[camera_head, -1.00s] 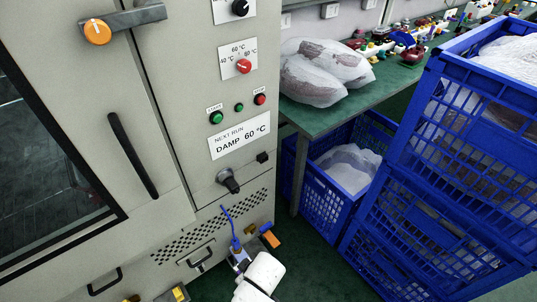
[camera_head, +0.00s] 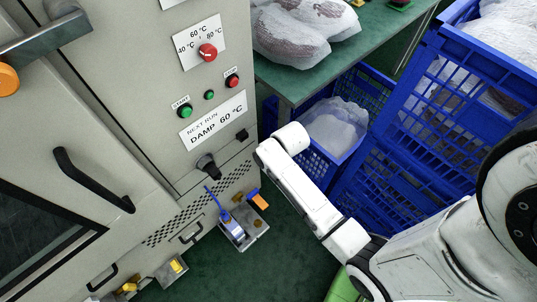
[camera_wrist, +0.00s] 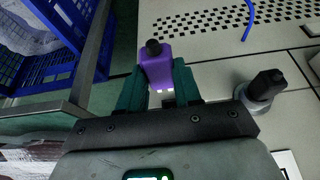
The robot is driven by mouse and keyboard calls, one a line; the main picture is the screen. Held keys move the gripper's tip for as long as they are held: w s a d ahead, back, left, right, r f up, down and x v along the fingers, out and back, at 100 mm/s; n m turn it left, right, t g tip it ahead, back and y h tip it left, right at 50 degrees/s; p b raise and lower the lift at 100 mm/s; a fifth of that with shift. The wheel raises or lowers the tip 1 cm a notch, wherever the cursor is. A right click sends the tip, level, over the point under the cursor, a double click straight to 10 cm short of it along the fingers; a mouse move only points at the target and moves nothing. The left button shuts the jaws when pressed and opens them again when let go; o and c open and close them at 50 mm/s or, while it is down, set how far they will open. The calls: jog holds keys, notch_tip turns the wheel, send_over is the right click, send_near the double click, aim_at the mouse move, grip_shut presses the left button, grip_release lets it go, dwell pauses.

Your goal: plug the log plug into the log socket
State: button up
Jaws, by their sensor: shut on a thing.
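A purple plug-like piece with a black round end (camera_wrist: 156,62) is clamped between the teal fingers of my gripper (camera_wrist: 158,78) in the wrist view; I take it as the log plug. Its black end points away from my gripper. In the head view my gripper and the piece are hidden by my arm. A small black square fitting (camera_head: 242,134) sits on the cabinet right of and above a dark round connector (camera_head: 207,168); it may be the log socket, but no label shows. The connector also shows in the wrist view (camera_wrist: 264,90), right of the purple piece.
A tray (camera_head: 242,241) low at the cabinet holds a blue piece (camera_head: 227,217) with a cable and an orange piece (camera_head: 258,198). Blue crates (camera_head: 385,205) stand at the right. A green table (camera_head: 285,80) bears wrapped bundles.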

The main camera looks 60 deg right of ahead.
jog(key=shift+a+p, duration=0.1)
jog(key=shift+p, duration=0.25)
jog(key=w, duration=0.2)
jog(key=w+d+b, duration=0.1)
jog(key=w, duration=0.1)
jog(key=shift+w+d+b, duration=0.25)
jog(key=shift+w+b, duration=0.1)
jog(key=shift+w, duration=0.3)
jog(key=shift+p, duration=0.5)
dwell(0.4)
jog(key=shift+w, duration=0.15)
jog(key=shift+w+d+b, duration=0.2)
jog(key=shift+w+b, duration=0.05)
jog(key=shift+w, duration=0.4)
jog(key=shift+w+d+b, duration=0.2)
jog(key=shift+w, duration=0.4)
